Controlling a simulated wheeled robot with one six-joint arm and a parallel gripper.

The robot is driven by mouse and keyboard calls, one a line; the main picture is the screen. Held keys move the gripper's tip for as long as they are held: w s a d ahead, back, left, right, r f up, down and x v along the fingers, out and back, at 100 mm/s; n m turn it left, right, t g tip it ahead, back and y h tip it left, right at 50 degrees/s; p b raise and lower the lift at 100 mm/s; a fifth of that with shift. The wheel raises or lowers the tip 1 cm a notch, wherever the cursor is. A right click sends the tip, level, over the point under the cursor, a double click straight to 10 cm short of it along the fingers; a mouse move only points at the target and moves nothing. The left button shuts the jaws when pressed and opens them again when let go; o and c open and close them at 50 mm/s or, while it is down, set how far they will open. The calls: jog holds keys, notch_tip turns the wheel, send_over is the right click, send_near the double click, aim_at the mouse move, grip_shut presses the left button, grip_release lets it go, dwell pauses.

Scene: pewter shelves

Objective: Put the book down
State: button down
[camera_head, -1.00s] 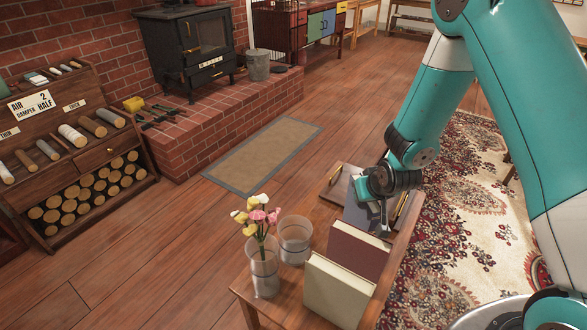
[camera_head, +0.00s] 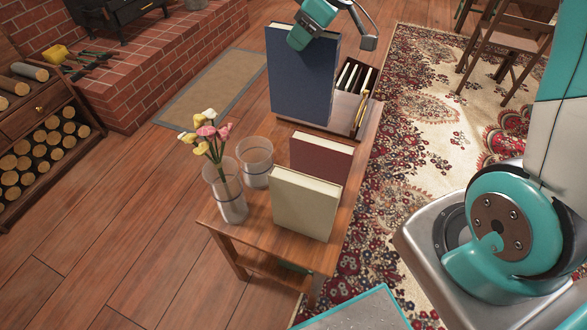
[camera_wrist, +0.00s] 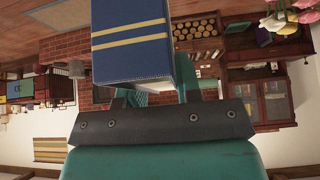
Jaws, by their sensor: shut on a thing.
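A blue book (camera_head: 303,78) is held upright by my gripper (camera_head: 318,28) over the far end of the wooden table. Its lower edge hides part of a wooden tray or box behind it. In the wrist view the blue book (camera_wrist: 131,42) shows two yellow bands and fills the space beyond the gripper (camera_wrist: 150,98). My gripper is shut on the book; its fingertips are mostly hidden by it. I cannot tell how far the book is above the table.
The small wooden table (camera_head: 262,232) also carries a cream book (camera_head: 304,204), a dark red book (camera_head: 321,160), an empty glass (camera_head: 255,163) and a glass with flowers (camera_head: 228,193). A wooden box (camera_head: 349,107) with several upright items stands at the far end.

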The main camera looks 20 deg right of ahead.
aim_at(301, 113)
notch_tip(301, 113, down, 20)
jog(key=shift+r+b, duration=0.25)
jog(key=shift+b, duration=0.1)
jog(key=shift+f, duration=0.2)
jog(key=c, duration=0.8)
grip_release()
